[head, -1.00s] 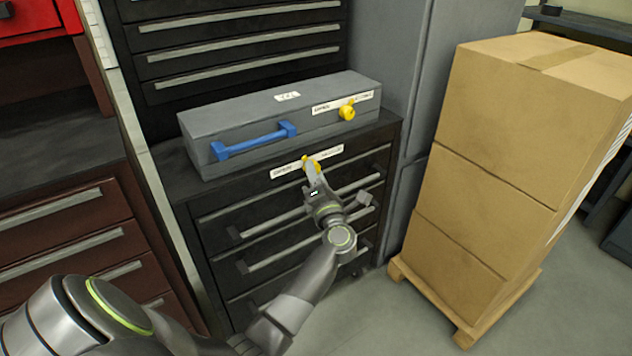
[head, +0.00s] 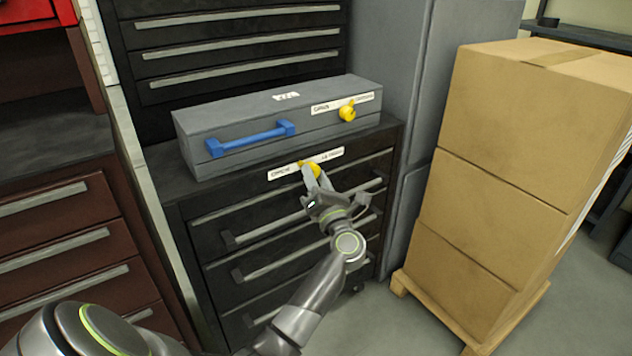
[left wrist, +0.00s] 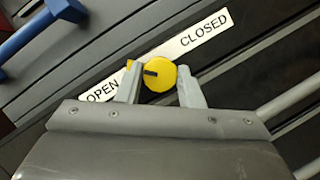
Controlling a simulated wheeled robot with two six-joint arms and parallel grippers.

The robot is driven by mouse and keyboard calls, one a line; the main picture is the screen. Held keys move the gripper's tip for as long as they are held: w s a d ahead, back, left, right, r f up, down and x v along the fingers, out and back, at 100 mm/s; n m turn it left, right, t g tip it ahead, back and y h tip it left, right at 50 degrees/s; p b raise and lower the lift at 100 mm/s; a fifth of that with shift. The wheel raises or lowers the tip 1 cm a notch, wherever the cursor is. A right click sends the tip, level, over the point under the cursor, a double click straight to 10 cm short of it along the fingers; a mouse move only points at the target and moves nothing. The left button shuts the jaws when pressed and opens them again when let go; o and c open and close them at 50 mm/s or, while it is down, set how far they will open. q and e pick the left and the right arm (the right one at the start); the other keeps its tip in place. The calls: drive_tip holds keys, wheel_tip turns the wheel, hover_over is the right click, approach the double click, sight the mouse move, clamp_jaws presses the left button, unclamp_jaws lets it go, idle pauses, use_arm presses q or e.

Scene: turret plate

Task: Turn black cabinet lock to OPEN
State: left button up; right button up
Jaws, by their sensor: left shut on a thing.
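The black cabinet (head: 180,198) has a yellow round lock knob (head: 315,169) on its front above the drawers. A white label (head: 284,172) lies behind the knob. In the left wrist view the label (left wrist: 205,35) reads OPEN at lower left and CLOSED at upper right. There the knob (left wrist: 165,78) shows a black mark on its left half, pointing toward the OPEN side. My left gripper (head: 309,175) is shut on the knob, one finger on each side; it also shows in the left wrist view (left wrist: 158,88). My right gripper is not in view.
A grey case (head: 260,112) with a blue handle (head: 250,139) and its own yellow knob (head: 347,112) sits on the cabinet top. Stacked cardboard boxes (head: 500,165) stand on a pallet at right. A brown drawer cabinet (head: 60,240) stands at left.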

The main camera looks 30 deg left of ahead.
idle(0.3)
use_arm(q)
drive_tip(key=o, duration=1)
